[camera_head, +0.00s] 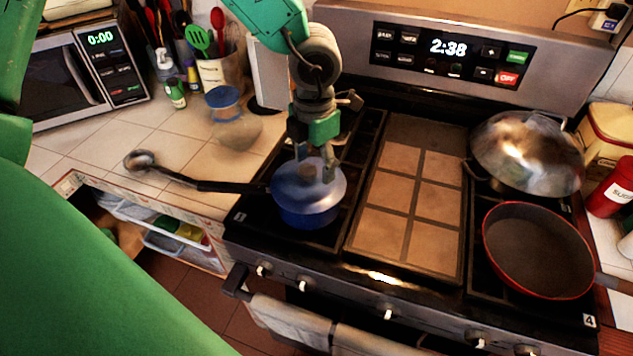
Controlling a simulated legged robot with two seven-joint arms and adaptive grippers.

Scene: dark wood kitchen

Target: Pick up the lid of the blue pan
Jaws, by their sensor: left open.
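The blue pan (305,214) stands on the front left burner of the stove, with its black handle pointing left over the counter. Its bluish, see-through lid (292,184) sits on top. My left gripper (318,172) comes down from above, right over the lid, with its fingers pointing down and open around the middle of the lid. The lid's knob is hidden by the fingers, and I cannot tell whether they touch it. My right gripper is not in view.
A red pan (538,250) and a domed metal lid (527,152) occupy the right burners. The middle griddle (411,212) is clear. An open drawer (150,225) is at lower left.

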